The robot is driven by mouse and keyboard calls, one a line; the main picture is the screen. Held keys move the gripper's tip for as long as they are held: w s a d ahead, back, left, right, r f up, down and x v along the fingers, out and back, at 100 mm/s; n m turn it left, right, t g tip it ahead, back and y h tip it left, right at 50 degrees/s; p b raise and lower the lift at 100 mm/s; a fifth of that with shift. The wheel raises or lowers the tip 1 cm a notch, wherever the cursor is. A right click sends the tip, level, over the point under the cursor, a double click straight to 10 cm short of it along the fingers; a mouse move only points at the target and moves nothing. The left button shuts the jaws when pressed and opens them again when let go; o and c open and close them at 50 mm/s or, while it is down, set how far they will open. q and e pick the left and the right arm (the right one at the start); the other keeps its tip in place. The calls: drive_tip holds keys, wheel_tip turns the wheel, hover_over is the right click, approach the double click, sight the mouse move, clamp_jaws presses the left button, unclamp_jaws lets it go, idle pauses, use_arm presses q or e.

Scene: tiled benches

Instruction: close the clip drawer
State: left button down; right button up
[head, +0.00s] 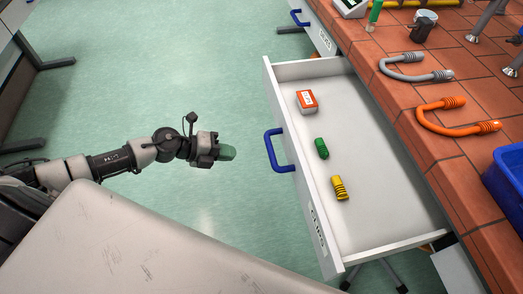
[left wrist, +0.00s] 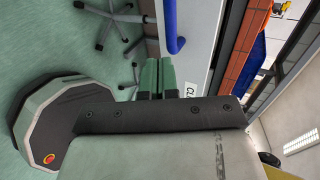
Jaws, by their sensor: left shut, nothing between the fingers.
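The clip drawer (head: 378,178) is white and stands pulled out from under the tiled bench in the head view. Its front carries a blue handle (head: 273,151) and a label reading like "CLIPS" (head: 318,230). Inside lie an orange-and-white box (head: 306,101), a green clip (head: 321,148) and a yellow clip (head: 340,188). My left gripper (head: 230,152) has green fingertips, is shut and empty, and points at the drawer front from the left, a short gap from the handle. In the left wrist view the blue handle (left wrist: 171,25) shows just beyond the green fingertips (left wrist: 157,76). My right gripper is not in view.
The tiled bench (head: 420,140) holds a grey hose (head: 415,68), an orange hose (head: 458,117) and a blue bin (head: 508,180). Another drawer front with a blue handle (head: 299,18) is farther back. The green floor left of the drawer is clear.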

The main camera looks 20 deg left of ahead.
use_arm(q)
drive_tip(key=r+x, duration=0.1)
drive_tip(key=x, duration=0.8)
drive_tip(key=shift+w+d+p, duration=0.35)
drive_tip(key=shift+d+p, duration=0.05)
drive_tip(key=shift+p, duration=0.05)
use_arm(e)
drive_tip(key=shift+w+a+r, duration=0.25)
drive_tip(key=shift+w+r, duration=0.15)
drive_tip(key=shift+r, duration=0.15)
use_arm(q)
drive_tip(key=shift+f, duration=0.15)
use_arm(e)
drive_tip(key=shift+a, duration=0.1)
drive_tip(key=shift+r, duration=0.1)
